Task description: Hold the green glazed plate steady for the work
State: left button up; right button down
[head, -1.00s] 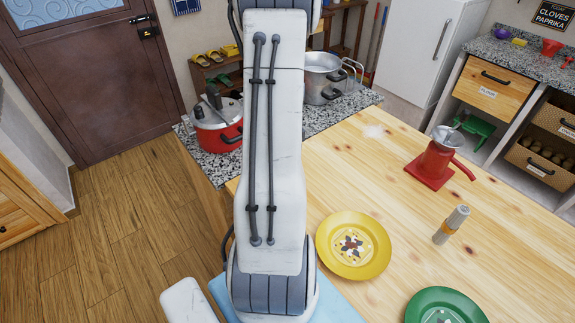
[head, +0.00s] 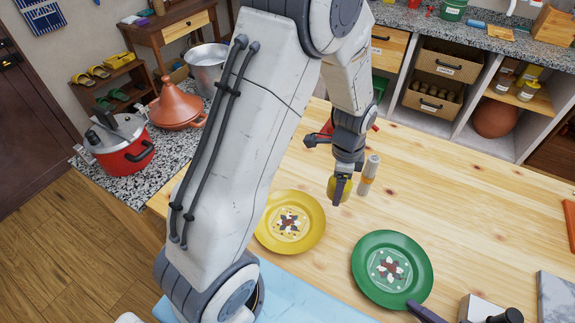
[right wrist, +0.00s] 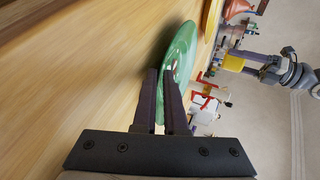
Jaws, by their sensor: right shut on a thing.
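The green glazed plate (head: 368,284) lies on the wooden table at the lower right of the head view, its middle patterned in red and white. My right gripper (head: 413,304) comes in from the lower right and is shut on its near rim. In the right wrist view the two dark fingers (right wrist: 172,85) pinch the rim of the plate (right wrist: 179,55), seen edge-on. My left gripper (head: 341,189) points down behind the yellow plate, with a small yellow thing (head: 347,190) at its fingertips. The right wrist view also shows this yellow thing (right wrist: 235,62) there. The fingers partly hide it.
A yellow plate (head: 310,237) lies left of the green one. A small upright shaker (head: 370,172) stands beside my left gripper. A red grinder (head: 326,133) is mostly hidden behind my left arm. A grey slab (head: 556,298) lies at the right. The table's right middle is clear.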

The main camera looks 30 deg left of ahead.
pick_arm(q)
jog(key=s+d+m, duration=0.3)
jog(key=d, duration=0.6)
pick_arm(e)
jog(key=shift+f, duration=0.1)
pick_arm(q)
jog(key=m, duration=0.3)
send_over(382, 266)
jog(key=shift+s+d+f, duration=0.1)
jog(key=shift+f, duration=3.35)
jog(key=shift+d+f, duration=0.25)
jog(key=shift+f, duration=0.6)
jog(key=shift+d, duration=0.4)
jog(key=shift+c, duration=0.6)
jog(key=shift+s+d+f, duration=0.15)
jog(key=shift+d, duration=1)
jog(key=shift+a, duration=1.8)
jog(key=shift+d, duration=1.5)
jog(key=shift+w+a, duration=0.2)
jog(key=shift+a, duration=1.35)
notch_tip(382, 266, up, 8)
jog(key=shift+r, duration=0.25)
